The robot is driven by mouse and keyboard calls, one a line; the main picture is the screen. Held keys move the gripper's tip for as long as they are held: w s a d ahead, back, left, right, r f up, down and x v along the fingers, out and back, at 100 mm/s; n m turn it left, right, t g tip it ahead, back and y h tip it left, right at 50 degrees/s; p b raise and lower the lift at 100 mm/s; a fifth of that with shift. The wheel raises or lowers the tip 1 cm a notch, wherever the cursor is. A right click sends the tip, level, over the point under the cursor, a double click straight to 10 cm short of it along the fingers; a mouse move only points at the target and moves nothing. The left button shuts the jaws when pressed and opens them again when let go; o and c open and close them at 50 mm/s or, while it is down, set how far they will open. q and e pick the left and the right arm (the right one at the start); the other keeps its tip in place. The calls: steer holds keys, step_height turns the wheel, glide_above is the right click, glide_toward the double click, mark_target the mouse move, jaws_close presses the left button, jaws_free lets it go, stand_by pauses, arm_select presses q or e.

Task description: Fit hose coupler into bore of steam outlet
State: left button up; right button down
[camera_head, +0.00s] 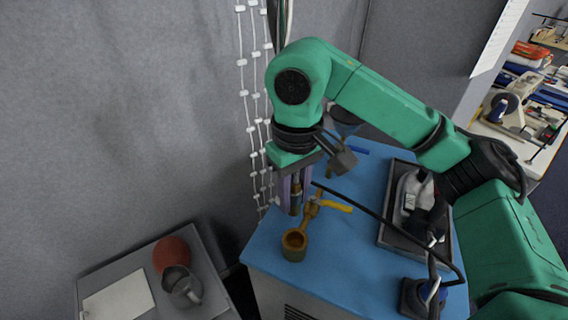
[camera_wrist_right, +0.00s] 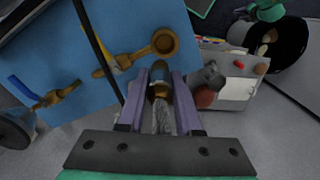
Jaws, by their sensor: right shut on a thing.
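The brass steam outlet (camera_head: 295,251) stands at the front left edge of the blue table top, its round bore open upward and a yellow valve lever behind it. It also shows in the right wrist view (camera_wrist_right: 174,54). My right gripper (camera_head: 291,208) points down, shut on the hose coupler (camera_head: 296,186), just behind and above the outlet in the head view. In the right wrist view the brass and dark coupler (camera_wrist_right: 160,88) sits between the purple fingers, apart from the bore. The coupler's lower end is partly hidden in the head view. My left gripper is not in view.
A second brass valve with a blue lever (camera_head: 357,149) stands farther back. A black hose or cable (camera_head: 380,222) crosses the table. A dark tray (camera_head: 391,239) lies right. A low grey table with a red ball (camera_head: 172,253) and metal jug (camera_head: 181,288) stands left.

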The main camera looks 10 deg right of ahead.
steer(key=shift+w, duration=0.15)
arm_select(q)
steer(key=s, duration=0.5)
arm_select(e)
steer(key=f+b, duration=0.1)
steer(key=s+f+b, duration=0.1)
steer(key=f+b, duration=0.1)
steer(key=s+f+b, duration=0.1)
steer(key=b, duration=0.1)
steer(key=shift+s+f, duration=0.2)
steer(key=shift+f, duration=0.05)
steer(key=shift+s+f, duration=0.15)
steer(key=shift+f, duration=0.05)
steer(key=shift+f+b, duration=0.1)
steer(key=shift+b, duration=0.25)
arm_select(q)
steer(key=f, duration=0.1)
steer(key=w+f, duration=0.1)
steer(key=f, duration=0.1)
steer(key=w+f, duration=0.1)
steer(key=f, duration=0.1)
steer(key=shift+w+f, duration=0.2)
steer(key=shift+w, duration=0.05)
arm_select(e)
steer(key=shift+w, duration=0.2)
steer(key=shift+s, duration=0.1)
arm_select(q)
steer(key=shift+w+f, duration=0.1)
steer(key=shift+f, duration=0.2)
